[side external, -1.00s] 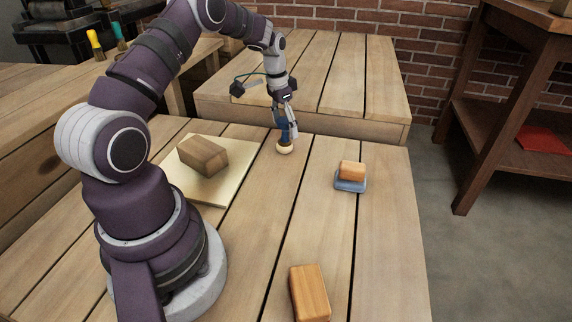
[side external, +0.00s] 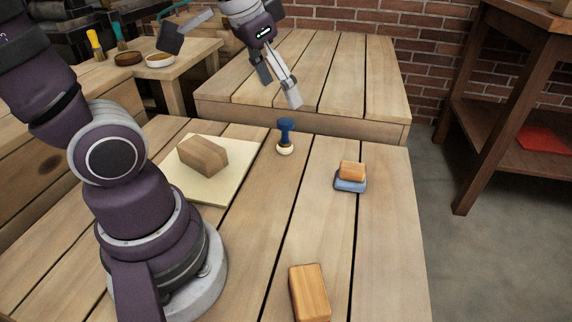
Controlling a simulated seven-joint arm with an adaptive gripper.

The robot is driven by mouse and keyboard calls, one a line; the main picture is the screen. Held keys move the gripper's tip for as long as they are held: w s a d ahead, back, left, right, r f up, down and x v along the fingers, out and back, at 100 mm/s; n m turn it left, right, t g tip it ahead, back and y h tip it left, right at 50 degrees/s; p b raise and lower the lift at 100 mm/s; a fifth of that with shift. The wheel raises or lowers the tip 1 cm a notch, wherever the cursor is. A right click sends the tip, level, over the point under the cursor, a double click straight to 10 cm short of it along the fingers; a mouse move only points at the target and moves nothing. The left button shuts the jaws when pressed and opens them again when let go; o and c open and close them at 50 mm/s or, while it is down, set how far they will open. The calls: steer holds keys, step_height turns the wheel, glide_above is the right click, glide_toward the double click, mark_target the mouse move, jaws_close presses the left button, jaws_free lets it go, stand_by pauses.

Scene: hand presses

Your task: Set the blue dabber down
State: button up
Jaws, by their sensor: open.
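The blue dabber (side external: 286,134) stands upright on the wooden table, its pale round pad down and its blue handle up. It is just right of the cream board's far corner, with nothing holding it. My gripper (side external: 279,94) is open and empty, above and slightly left of the dabber in the picture, clear of its handle.
A brown wooden block (side external: 203,155) lies on a cream board (side external: 211,191). An orange-brown block (side external: 351,170) rests on a blue block (side external: 350,185) at right. Another wooden block (side external: 309,292) is at the front. The table between them is clear. A second table (side external: 340,75) stands behind.

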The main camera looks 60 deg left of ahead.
steer(key=shift+t+h, duration=0.3)
steer(key=shift+t, duration=0.2)
steer(key=s, duration=0.1)
steer(key=s+d+f, duration=0.2)
steer(key=s, duration=0.1)
steer(key=shift+s+d, duration=0.1)
steer(key=shift+d, duration=0.15)
steer(key=shift+r, duration=0.1)
stand_by(0.6)
